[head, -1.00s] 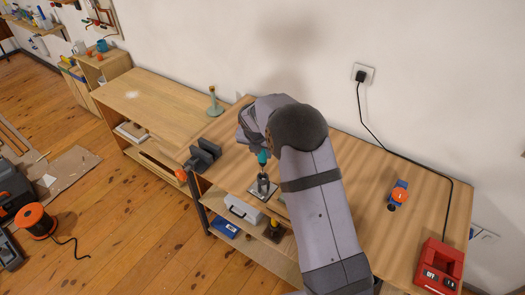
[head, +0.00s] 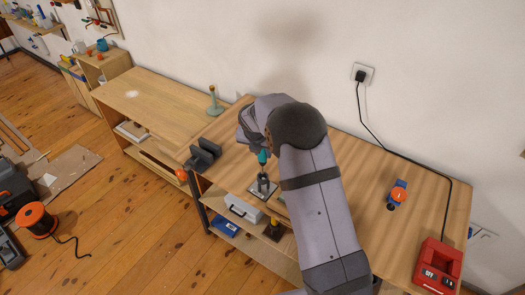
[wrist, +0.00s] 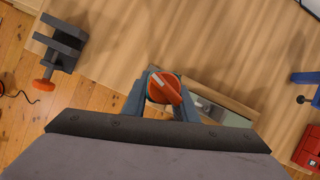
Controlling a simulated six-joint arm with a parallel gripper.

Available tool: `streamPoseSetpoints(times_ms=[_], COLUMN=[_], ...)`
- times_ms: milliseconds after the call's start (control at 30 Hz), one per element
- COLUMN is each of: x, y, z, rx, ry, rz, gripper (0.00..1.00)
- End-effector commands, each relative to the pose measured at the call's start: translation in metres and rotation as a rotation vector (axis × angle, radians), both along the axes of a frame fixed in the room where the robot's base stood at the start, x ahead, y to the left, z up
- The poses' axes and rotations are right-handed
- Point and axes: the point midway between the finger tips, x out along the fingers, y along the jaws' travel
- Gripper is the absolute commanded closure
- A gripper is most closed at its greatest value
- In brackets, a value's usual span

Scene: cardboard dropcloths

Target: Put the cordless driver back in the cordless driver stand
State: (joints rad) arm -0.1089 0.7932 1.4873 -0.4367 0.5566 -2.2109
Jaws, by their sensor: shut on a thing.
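The cordless driver is teal in the head view (head: 263,156), upright below my wrist. In the wrist view its orange top (wrist: 162,88) sits between the two fingers of my gripper (wrist: 165,95), which is shut on it. The cordless driver stand (head: 262,187), a pale plate with a dark upright holder, is on the bench directly below the driver in the head view. The driver's lower end meets or overlaps the holder there; I cannot tell whether it is inside. My arm hides most of the gripper in the head view.
A dark vise (head: 203,154) is left of the stand at the bench edge. A blue and orange tool (head: 397,195) and a red box (head: 438,266) are on the right of the bench (head: 425,190). A green object (head: 215,102) stands farther back left.

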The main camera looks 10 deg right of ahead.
Motion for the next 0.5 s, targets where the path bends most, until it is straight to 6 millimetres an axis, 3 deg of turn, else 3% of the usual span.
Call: streamPoseSetpoints(times_ms=[500], x=[0.0008], y=[0.0000], z=[-0.0084], rx=[0.000], ry=[-0.002], rz=[-0.001], gripper=[1.00])
